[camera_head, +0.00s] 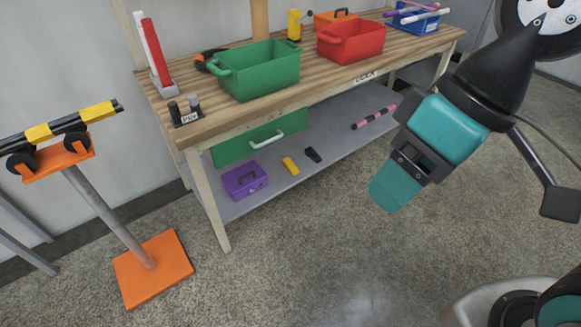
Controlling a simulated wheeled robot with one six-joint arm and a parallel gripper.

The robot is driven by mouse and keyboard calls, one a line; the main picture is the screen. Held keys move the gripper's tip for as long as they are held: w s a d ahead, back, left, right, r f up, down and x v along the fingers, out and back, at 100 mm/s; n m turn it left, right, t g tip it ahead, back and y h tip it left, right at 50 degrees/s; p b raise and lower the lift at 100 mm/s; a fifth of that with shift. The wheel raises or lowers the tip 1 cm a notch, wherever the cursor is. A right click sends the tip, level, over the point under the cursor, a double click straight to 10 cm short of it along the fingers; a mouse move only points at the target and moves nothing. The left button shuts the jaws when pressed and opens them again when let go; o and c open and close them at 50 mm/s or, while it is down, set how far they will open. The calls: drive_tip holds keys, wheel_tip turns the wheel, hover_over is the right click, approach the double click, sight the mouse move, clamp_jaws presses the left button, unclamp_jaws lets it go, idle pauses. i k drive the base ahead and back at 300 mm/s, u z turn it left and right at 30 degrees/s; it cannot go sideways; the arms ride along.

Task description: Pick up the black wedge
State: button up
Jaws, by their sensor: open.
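A small black piece, which looks like the black wedge (313,155), lies on the grey lower shelf of the workbench. A similar yellow piece (290,165) lies just to its left, apart from it. My gripper (394,190) hangs at the right of the view, in front of the bench. It points down and left, well apart from the black wedge. It is open and nothing shows in it. Its fingers are seen at an angle, so the gap between them is hard to make out.
The workbench (216,125) carries a green bin (262,80) and a red bin (350,45) on top. An orange-based stand (152,268) is at left. The front floor is clear.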

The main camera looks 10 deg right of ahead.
sight(310, 151)
drive_tip(key=z, duration=0.7)
drive_tip(key=i, duration=2.05)
drive_tip(key=u, duration=0.55)
